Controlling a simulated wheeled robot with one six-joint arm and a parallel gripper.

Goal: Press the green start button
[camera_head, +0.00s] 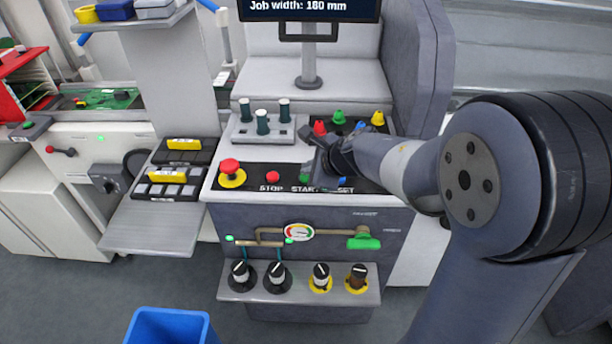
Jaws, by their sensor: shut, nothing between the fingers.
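The green start button (304,178) is a small green spot on the black panel strip, above the START label. It is partly covered by my gripper. My gripper (313,171) is shut and empty, reaching in from the right with its tip at or just above the green button. I cannot tell whether the tip touches it. The red stop button (272,176) is to the left, above the STOP label. A blue button (341,182) is to the right, above a partly hidden label ending in "SET".
A red emergency mushroom button (230,168) on a yellow base is at the panel's left end. Behind the strip stand several dark pegs (263,122) and red, green and yellow knobs (338,117). A screen (309,8) stands above. Rotary knobs (277,272) are below.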

